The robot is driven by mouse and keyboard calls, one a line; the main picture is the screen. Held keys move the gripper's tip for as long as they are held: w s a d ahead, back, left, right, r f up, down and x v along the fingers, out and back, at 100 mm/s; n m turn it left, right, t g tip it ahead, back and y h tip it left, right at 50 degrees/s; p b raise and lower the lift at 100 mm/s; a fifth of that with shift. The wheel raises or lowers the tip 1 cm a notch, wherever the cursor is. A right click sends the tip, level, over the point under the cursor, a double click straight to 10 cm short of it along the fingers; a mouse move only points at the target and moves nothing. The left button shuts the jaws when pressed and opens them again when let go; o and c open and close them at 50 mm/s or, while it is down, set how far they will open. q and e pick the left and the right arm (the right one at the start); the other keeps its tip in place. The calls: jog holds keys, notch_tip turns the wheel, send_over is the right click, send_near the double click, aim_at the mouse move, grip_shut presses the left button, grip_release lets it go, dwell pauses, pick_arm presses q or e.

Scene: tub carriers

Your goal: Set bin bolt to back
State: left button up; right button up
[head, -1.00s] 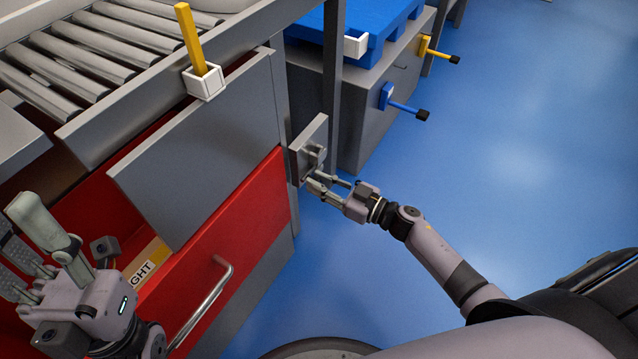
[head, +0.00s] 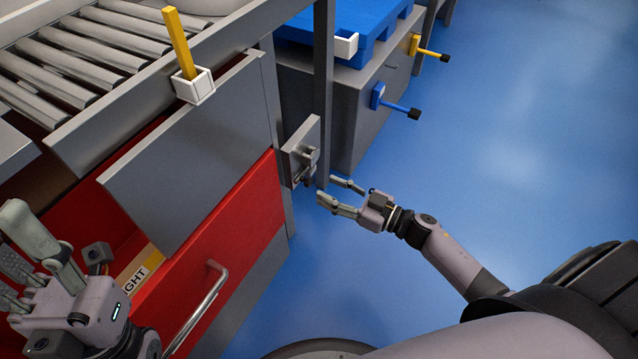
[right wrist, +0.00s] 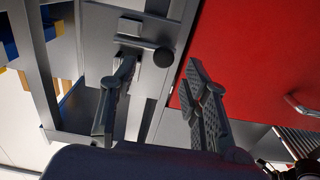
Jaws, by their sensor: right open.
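The bin bolt is a small grey fitting (head: 310,158) on a grey plate (head: 297,142) at the right end of the bin front. In the right wrist view the bolt (right wrist: 163,57) shows a round dark knob on the grey plate. My right gripper (head: 326,189) is open and empty, just right of and below the bolt, with a gap between. In the right wrist view its two fingers (right wrist: 155,85) are spread, the knob showing between and beyond them. My left gripper (head: 18,235) is at the far left with its fingers apart, seemingly empty.
A red drawer front (head: 225,230) with a metal handle (head: 205,305) is left of the bolt, under a tilted grey panel (head: 185,150). A grey post (head: 323,90) stands just behind the plate. A grey cabinet with blue (head: 395,105) and yellow levers stands beyond. Blue floor at right is free.

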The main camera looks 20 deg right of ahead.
jog(key=v, duration=0.7)
dwell(0.4)
